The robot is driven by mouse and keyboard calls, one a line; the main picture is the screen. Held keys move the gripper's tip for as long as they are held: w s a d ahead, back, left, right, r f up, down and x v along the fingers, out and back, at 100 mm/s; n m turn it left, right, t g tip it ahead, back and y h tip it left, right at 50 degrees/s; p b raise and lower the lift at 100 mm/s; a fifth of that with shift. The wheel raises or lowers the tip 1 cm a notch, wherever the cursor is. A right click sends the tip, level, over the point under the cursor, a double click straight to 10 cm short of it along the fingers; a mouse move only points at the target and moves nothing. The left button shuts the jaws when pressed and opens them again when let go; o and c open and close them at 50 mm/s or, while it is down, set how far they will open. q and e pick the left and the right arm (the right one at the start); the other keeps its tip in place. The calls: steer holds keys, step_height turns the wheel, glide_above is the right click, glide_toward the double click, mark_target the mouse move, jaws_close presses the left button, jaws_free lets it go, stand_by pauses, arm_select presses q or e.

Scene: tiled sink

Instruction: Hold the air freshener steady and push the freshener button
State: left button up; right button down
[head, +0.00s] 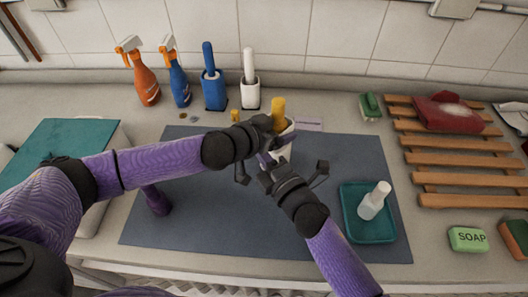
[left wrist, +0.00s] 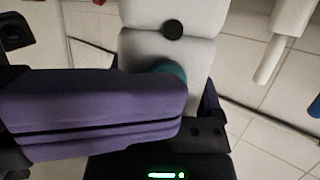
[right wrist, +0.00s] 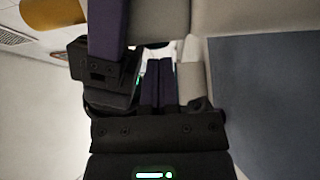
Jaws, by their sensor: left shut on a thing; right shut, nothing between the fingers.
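The air freshener appears to be the white body (head: 287,136) with a yellow top (head: 279,108), upright at the back of the blue-grey mat and partly hidden by my left gripper. In the left wrist view, a white body (left wrist: 138,50) with a dark round button (left wrist: 172,28) fills the space by the fingers. My left gripper (head: 274,142) is shut on it from the left. My right gripper (head: 265,160) is shut and empty, just in front of the white body; its purple fingers show in the right wrist view (right wrist: 157,82). Whether it touches is unclear.
An orange spray bottle (head: 146,82), a blue one (head: 180,85) and two brush holders stand along the back wall.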

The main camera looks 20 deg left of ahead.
steer(key=shift+w+d, duration=0.1)
steer(key=shift+w, duration=0.2)
steer(key=shift+w+d, duration=0.4)
steer(key=shift+w, duration=0.4)
arm_select(q)
steer(key=shift+f, duration=0.1)
arm_select(e)
steer(key=s+d, duration=0.6)
steer(key=s, duration=0.4)
arm_select(q)
steer(key=o, duration=1.3)
steer(key=shift+o, duration=0.2)
steer(key=shift+s, duration=0.1)
